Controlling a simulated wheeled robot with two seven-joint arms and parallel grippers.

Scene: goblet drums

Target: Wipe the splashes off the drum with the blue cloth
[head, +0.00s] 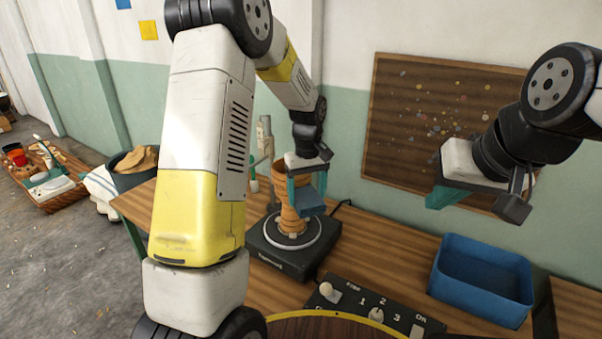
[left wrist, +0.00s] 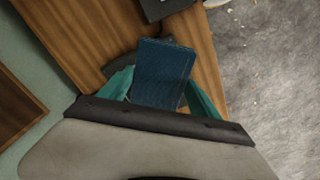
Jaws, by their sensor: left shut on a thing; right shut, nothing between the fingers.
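The drum (head: 290,222) is an orange-brown goblet shape standing upright on a black turntable base (head: 262,247) with a pale round plate. My left gripper (head: 308,187) is shut on the blue cloth (head: 312,203), just in front of the drum's upper part. The cloth hides part of the drum, and I cannot tell whether they touch. In the left wrist view the cloth (left wrist: 163,72) is a flat folded pad between the teal fingers. The drum cannot be made out there. Splashes are too small to tell. My right gripper (head: 442,197) is shut and empty, raised at the right.
A blue tray (head: 482,314) stands at the table's right. A black control panel (head: 345,302) with knobs lies in front of the turntable. A speckled brown board (head: 400,95) hangs on the wall. A dark bin (head: 127,181) stands left of the table.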

